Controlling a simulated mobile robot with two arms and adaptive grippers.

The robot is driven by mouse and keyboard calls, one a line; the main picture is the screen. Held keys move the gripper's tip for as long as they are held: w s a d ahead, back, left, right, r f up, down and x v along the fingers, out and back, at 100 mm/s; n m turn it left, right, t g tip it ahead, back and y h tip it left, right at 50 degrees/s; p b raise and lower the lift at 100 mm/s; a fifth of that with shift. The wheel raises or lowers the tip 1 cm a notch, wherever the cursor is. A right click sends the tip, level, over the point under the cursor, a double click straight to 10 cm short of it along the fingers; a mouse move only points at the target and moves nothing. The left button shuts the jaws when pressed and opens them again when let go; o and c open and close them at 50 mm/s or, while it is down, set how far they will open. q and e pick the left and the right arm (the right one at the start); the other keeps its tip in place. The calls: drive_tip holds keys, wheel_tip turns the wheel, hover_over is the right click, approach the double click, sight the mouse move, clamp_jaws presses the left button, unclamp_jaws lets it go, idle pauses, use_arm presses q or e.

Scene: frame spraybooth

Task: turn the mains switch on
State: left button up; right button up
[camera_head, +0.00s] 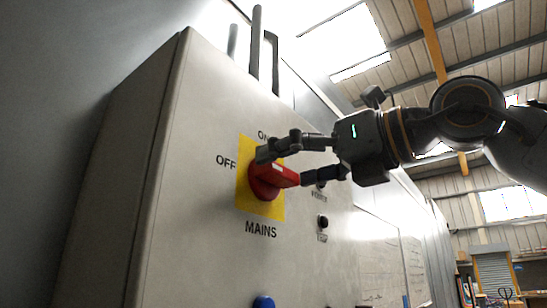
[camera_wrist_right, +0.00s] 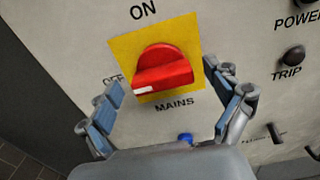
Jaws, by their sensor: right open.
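The mains switch (camera_head: 268,187) is a red rotary handle on a yellow plate (camera_head: 245,188) on the front of a grey cabinet. It also shows in the right wrist view (camera_wrist_right: 163,70), its handle lying roughly crosswise with the white-marked end toward the OFF label. ON is lettered above and MAINS below. My right gripper (camera_head: 282,168) is open in front of the switch. In the right wrist view its fingers (camera_wrist_right: 163,82) stand on either side of the handle, with gaps visible. My left gripper is not in view.
The cabinet (camera_head: 200,120) fills the left and middle. To the right of the switch are dark POWER and TRIP (camera_head: 322,222) fittings. A blue button (camera_head: 263,302) sits below. Dark upright posts (camera_head: 256,45) stand at the cabinet top. A whiteboard (camera_head: 380,255) is farther right.

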drive_tip(key=shift+w+a+r, duration=0.15)
drive_tip(key=shift+w+a, duration=0.25)
drive_tip(key=shift+a, duration=0.1)
drive_tip(key=shift+w+a+p, duration=0.1)
drive_tip(key=shift+a+p, duration=0.05)
drive_tip(key=shift+p, duration=0.15)
drive_tip(key=shift+w+a, duration=0.2)
drive_tip(key=shift+a, duration=0.05)
drive_tip(key=shift+c, duration=0.2)
drive_tip(key=shift+d, duration=0.1)
drive_tip(key=c, duration=1.1)
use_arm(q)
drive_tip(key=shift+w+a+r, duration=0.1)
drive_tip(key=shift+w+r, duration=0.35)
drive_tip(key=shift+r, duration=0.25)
